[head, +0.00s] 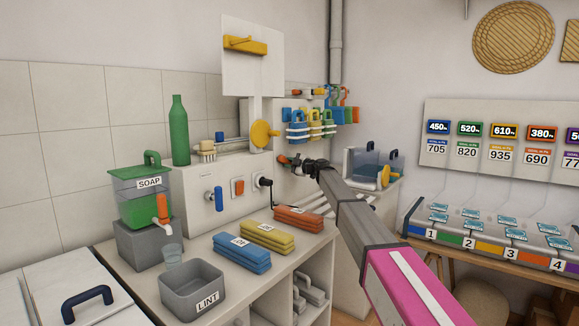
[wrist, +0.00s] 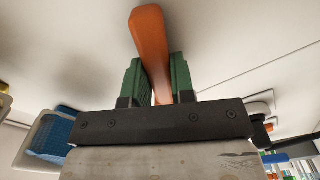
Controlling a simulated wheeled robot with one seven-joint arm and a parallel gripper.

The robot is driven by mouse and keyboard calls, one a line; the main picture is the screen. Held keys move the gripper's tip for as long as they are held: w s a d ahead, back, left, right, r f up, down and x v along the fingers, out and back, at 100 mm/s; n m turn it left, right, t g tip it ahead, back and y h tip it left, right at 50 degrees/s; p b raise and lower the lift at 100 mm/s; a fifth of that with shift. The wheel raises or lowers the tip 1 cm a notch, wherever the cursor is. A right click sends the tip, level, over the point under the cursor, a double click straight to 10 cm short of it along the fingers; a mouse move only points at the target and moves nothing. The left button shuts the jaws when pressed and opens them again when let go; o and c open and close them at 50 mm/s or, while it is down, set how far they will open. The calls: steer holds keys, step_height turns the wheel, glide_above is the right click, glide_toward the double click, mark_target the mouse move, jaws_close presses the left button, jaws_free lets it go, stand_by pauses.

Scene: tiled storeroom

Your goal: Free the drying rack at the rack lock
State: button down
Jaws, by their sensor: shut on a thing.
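In the wrist view my gripper (wrist: 156,78) has its two green-padded fingers shut on an orange handle (wrist: 149,35), which sticks out beyond them. In the head view my gripper (head: 297,164) is at the pale wall panel, and the orange handle's end (head: 282,159) shows just left of it. This handle appears to be the rack lock's lever; its mount is hidden behind my gripper. Pale slats (head: 312,206), possibly the drying rack, show below and partly behind my arm. I cannot tell from these frames whether the lock is engaged.
A black crank (head: 265,183) and a blue lever (head: 218,199) are on the panel to the left. A yellow knob (head: 262,134) is above left. Folded cloths (head: 263,236) and a LINT bin (head: 192,286) stand on the counter.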

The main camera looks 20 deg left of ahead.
stand_by(0.4)
steer(key=c, duration=1)
jaws_free()
steer(key=shift+o, duration=0.2)
steer(key=shift+d, duration=0.15)
steer(key=v, duration=1)
steer(key=shift+s+d, duration=0.15)
steer(key=shift+d, duration=0.1)
